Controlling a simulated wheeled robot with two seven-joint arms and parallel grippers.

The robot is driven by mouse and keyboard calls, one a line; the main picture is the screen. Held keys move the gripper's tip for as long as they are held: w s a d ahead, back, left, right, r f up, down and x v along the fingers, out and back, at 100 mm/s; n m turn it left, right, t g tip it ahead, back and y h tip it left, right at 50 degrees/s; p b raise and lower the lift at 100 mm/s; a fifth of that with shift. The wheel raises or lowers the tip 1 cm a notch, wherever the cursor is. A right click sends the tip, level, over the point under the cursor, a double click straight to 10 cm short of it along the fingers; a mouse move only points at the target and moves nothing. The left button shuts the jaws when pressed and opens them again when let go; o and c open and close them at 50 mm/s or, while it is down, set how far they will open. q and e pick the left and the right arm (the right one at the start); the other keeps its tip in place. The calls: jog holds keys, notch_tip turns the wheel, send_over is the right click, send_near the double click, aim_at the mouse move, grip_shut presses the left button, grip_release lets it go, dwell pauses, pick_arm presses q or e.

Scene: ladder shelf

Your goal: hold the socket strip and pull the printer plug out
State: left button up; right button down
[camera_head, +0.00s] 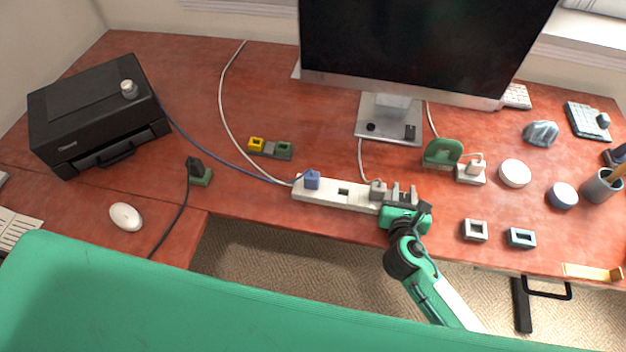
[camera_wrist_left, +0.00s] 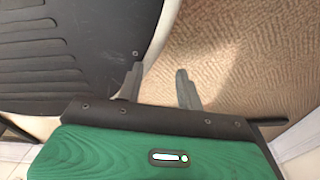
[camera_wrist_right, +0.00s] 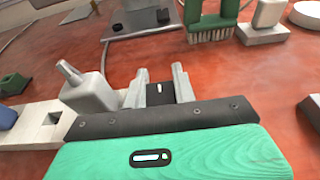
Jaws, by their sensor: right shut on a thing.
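The white socket strip (camera_head: 358,197) lies near the desk's front edge. The blue printer plug (camera_head: 312,180) sits in its left part, with the blue cable (camera_head: 215,149) running to the black printer (camera_head: 95,112). A grey plug (camera_head: 378,188) sits farther right on the strip. My right gripper (camera_head: 404,194) is shut on the strip's right end; in the right wrist view its fingers (camera_wrist_right: 158,88) stand either side of a dark part with a small white mark. My left gripper (camera_wrist_left: 160,88) is open and empty above the floor, seen only in its wrist view.
A monitor stand (camera_head: 388,118) is behind the strip. A green brush (camera_head: 443,151) and a white plug on a block (camera_head: 471,172) are to the right. A black plug on a green block (camera_head: 199,174) and a mouse (camera_head: 126,216) are left. The desk has a front cutout.

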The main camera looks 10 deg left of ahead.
pick_arm(q)
jog(key=o, duration=0.4)
